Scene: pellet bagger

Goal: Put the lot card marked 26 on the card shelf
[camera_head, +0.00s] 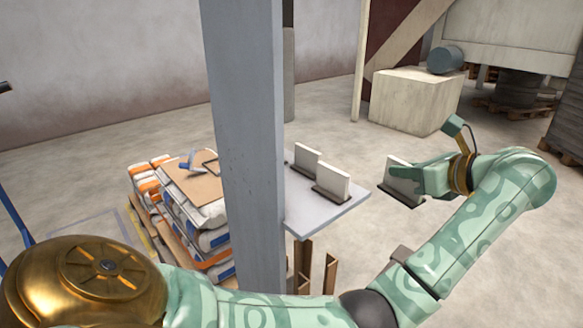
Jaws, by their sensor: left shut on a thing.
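My left gripper (411,177) is at the end of the green patterned arm that crosses the lower picture. It is shut on a pale card (403,188) with a dark foot and covers part of it. I cannot read a number on this card. A grey shelf plate (352,200) juts out beside the grey post. Two pale cards in dark feet stand on it, one farther back (307,158) and one nearer (333,181). No numbers can be read on them. The held card is right of the plate, apparently clear of its edge. My right gripper is out of view.
The tall grey post (250,130) hides the plate's left part. Stacked orange, white and blue bags (205,230) stand left of it, with a brown board (194,185) on top. A pale block (415,98) stands behind. The floor between is clear.

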